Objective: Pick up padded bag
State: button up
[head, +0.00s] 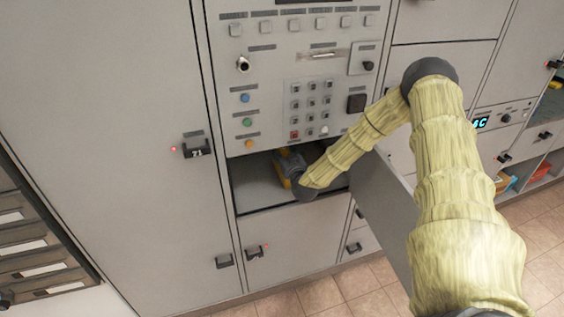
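My arm reaches from the right into an open locker compartment (258,198) below the keypad panel. My gripper (287,164) is inside this compartment, near its top edge, pointing away from the camera. A yellow-orange patch shows beside my gripper; I cannot tell whether it is the padded bag or part of the gripper. The fingertips are mostly hidden by the wrist and the compartment's top edge, so I cannot tell whether they are open or hold anything. No padded bag can be clearly made out.
The compartment's open door (385,215) stands out to the right, beneath my arm. The keypad panel (311,100) is just above the opening. Closed locker doors (110,110) lie to the left and below. Open compartments at the far right hold a red item (541,171). The tiled floor (330,297) is clear.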

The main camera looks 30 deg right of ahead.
grip_shut()
jog(key=shift+r, duration=0.2)
